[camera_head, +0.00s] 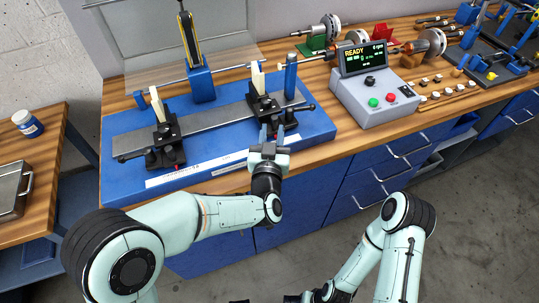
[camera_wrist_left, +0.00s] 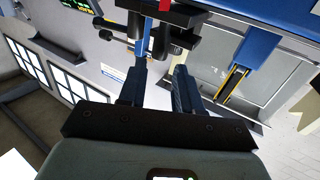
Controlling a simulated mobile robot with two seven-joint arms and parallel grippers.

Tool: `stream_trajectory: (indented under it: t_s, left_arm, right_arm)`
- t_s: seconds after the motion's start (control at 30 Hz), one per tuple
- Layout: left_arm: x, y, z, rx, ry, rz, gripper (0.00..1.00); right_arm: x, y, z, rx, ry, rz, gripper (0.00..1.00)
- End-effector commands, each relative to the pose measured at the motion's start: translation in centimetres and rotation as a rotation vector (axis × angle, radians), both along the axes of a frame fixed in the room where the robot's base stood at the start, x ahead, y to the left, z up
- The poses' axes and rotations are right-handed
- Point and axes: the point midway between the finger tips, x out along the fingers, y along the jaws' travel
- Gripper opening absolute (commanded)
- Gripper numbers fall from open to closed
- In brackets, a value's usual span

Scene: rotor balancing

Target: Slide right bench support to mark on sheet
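The right bench support (camera_head: 265,104), a black block with a pale upright plate, stands on the grey rail (camera_head: 205,121) of the blue balancing bench (camera_head: 120,180). The left bench support (camera_head: 165,140) stands farther left on the same rail. A printed white strip (camera_head: 182,174) runs along the bench's front edge; I cannot make out a mark on it. My left gripper (camera_head: 272,138) is just in front of the right support. In the left wrist view its fingers (camera_wrist_left: 160,75) are apart, with dark support parts beyond them. My right gripper is barely visible at the bottom edge.
A control box (camera_head: 372,97) reading READY stands right of the bench. A blue post (camera_head: 290,76) stands behind the right support, and a blue stand (camera_head: 200,82) holds a yellow-black gauge. Rotors (camera_head: 430,44) and small parts lie farther right.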

Motion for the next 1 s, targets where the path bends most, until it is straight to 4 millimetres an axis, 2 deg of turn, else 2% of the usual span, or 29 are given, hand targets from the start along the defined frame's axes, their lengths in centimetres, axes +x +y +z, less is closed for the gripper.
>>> stream_trajectory:
  t_s: [0.03, 0.2, 0.4, 0.6, 1.0]
  left_arm:
    - [-1.3, 0.1, -0.1, -0.001, 0.001, -0.004, 0.33]
    - [-5.1, 0.7, 0.0, -0.001, 0.0, -0.003, 0.33]
    - [-8.0, 1.2, 0.0, -0.001, -0.001, -0.003, 0.33]
    - [-8.9, 1.4, 0.0, 0.0, -0.001, -0.001, 0.33]
    - [-8.9, 1.4, 0.0, 0.0, -0.001, -0.001, 0.33]
  right_arm:
    - [0.0, 0.0, -0.2, -0.001, -0.002, -0.001, 0.48]
    - [0.1, 0.0, -0.5, -0.001, -0.007, -0.001, 0.48]
    - [0.2, 0.0, -0.7, -0.002, -0.01, -0.002, 0.48]
    - [0.3, 0.0, -0.7, -0.001, -0.012, -0.003, 0.48]
    - [0.3, 0.0, -0.7, -0.001, -0.012, -0.003, 0.48]
